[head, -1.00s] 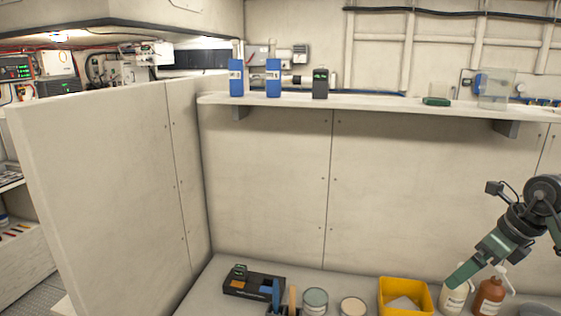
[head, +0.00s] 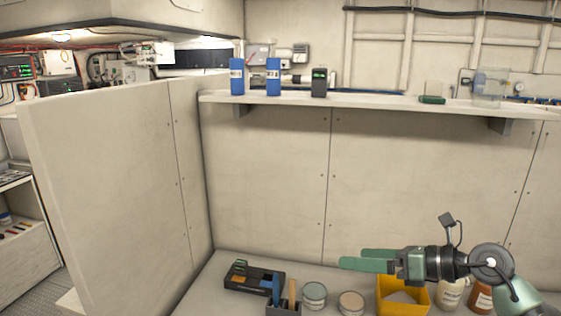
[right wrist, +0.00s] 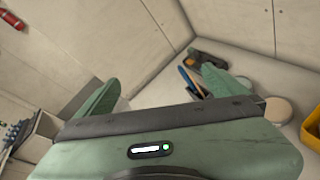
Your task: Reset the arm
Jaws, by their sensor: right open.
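My right gripper (head: 365,259) comes in from the right in the head view. Its green fingers point left, above the bench and in front of the wall panel. The fingers are apart with nothing between them. My left gripper is not in the head view.
Below on the bench stand a black tray (head: 240,284), a holder with blue and wooden handles (head: 283,309), two round tins (head: 314,294), a yellow bin (head: 390,308) and two bottles (head: 450,295).

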